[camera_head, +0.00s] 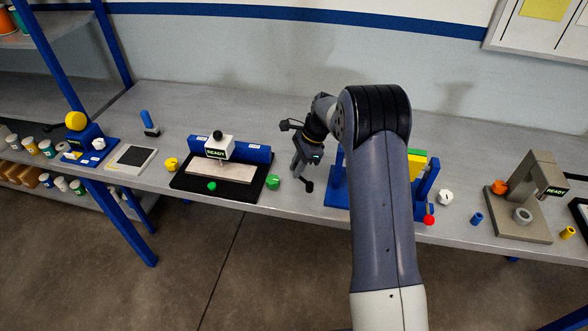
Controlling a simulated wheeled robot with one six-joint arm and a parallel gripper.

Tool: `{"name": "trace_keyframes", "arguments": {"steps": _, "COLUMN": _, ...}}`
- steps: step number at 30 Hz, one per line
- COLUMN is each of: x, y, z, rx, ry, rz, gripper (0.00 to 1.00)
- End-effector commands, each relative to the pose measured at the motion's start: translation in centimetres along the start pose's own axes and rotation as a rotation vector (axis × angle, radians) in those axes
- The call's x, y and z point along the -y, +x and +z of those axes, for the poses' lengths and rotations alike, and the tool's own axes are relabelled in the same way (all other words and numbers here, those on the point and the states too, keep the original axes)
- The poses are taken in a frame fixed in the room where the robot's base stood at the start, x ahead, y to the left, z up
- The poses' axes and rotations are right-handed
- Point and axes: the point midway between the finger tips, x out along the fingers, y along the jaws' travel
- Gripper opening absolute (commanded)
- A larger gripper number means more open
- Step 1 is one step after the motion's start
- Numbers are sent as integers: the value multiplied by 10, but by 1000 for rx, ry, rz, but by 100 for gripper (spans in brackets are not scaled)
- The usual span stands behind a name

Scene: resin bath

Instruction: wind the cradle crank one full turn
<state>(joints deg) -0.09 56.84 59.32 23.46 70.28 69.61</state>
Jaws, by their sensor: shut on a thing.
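The cradle (338,190) is a blue frame with two uprights on the bench right of centre. My arm hides its middle, and a yellow and green block (418,166) shows between the uprights. My gripper (303,170) is at the cradle's left side, pointing down and shut on the crank. The dark crank (307,186) shows only as a small dark end just below the jaws. The grip itself is small and partly hidden. A red ball (429,221) shows at the cradle's front right.
Right of the cradle are a white nut-like piece (445,197), a blue cylinder (476,219) and a grey-brown press (537,185).

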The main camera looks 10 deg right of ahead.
Motion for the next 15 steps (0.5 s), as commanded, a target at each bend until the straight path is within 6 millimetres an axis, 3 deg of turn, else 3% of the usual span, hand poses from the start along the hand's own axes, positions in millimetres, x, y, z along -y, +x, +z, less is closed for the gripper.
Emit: {"name": "trace_keyframes", "arguments": {"steps": 15, "x": 4, "y": -9, "z": -22, "rx": 2, "ry": 404, "rz": -165, "gripper": 0}}
